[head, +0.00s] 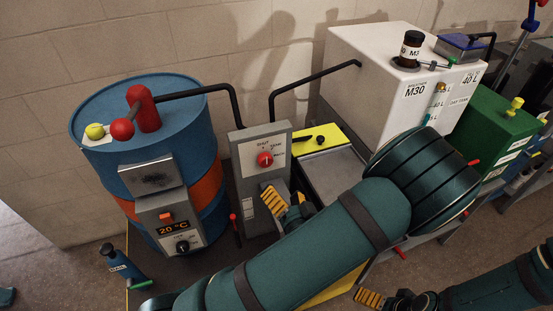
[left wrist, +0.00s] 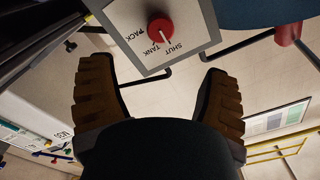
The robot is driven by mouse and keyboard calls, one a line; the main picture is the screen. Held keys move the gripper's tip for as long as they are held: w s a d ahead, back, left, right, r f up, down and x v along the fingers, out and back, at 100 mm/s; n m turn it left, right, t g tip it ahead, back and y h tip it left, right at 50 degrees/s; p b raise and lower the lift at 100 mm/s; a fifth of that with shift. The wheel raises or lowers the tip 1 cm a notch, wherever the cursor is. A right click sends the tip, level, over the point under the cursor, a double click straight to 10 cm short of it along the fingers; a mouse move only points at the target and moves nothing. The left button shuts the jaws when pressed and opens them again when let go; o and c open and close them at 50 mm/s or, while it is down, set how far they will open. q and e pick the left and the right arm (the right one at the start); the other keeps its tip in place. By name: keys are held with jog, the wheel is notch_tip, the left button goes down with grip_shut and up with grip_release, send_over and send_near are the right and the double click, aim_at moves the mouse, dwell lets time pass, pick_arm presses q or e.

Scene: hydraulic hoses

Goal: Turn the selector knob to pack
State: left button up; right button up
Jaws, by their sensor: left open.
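The selector knob (head: 265,159) is red and round, on the upper front of a grey upright panel (head: 245,150). Small labels SHUT, TANK and PACK lie around it. In the left wrist view the knob (left wrist: 160,29) is near the top, with PACK to its left, TANK below and SHUT to the lower right. Its pale pointer mark seems to point toward the TANK–SHUT side; I cannot tell exactly. My left gripper (head: 286,205) is open and empty, below the knob and apart from it. My right gripper (head: 388,299) is partly visible at the bottom; its opening is unclear.
A blue drum (head: 100,98) with a temperature box (head: 170,222) stands left of the panel. A white tank (head: 350,70) and a green box (head: 490,133) stand right. Black pipes (head: 305,75) run from the panel to drum and tank. A yellow plate (head: 325,139) lies just right.

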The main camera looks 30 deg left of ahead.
aim_at(267, 163)
pick_arm(q)
jog(key=b+x, duration=0.1)
jog(key=x, duration=1.2)
jog(key=shift+c, duration=0.3)
jog(key=c, duration=1.1)
